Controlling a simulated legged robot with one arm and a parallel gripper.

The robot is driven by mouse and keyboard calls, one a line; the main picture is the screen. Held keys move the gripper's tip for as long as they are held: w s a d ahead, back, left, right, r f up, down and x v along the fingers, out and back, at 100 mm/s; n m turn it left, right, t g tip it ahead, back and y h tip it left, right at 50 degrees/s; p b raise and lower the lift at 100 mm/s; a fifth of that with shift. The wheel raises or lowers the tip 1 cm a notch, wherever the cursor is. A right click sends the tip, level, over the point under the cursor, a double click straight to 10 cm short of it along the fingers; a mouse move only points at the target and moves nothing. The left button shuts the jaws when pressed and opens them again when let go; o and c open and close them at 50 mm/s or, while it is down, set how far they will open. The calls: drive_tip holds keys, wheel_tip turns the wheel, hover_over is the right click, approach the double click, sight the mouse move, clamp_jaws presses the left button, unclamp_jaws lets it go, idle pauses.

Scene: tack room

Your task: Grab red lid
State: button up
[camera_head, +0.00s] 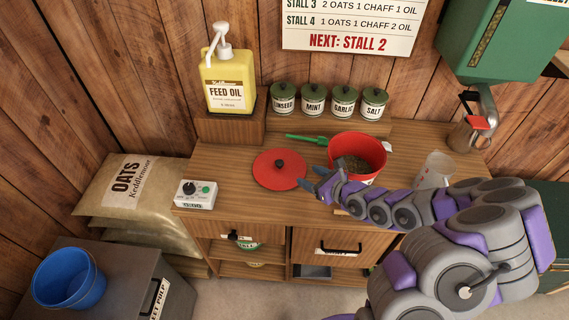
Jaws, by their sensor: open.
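I cannot tell whether a finger touches the rim. The red bucket (346,143) stands open behind my gripper, with dark grainy feed inside. My arm hides part of its lower front.
A green scoop (306,139) lies behind the lid. A white timer box (195,194) sits at the counter's left front. A yellow feed oil jug (230,82) and several green-lidded jars stand at the back. A clear jug (433,170) is right.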

drive_tip(key=d+f+m, duration=0.1)
drive_tip(key=f, duration=0.1)
drive_tip(key=b, duration=0.3)
approach(281, 163)
drive_tip(key=shift+h, duration=0.3)
drive_tip(key=x, duration=0.4)
drive_tip(key=shift+w+a+f, duration=0.1)
drive_tip(key=shift+a, duration=0.15)
drive_tip(key=x, duration=0.2)
drive_tip(key=b+x, duration=0.1)
drive_tip(key=x, duration=0.2)
drive_tip(key=shift+a+r, duration=0.15)
drive_tip(key=shift+r, duration=0.1)
drive_tip(key=shift+c, duration=0.3)
drive_tip(key=shift+d, duration=0.25)
drive_tip(key=c, duration=0.3)
drive_tip(key=shift+a, duration=0.1)
drive_tip(key=c, duration=0.8)
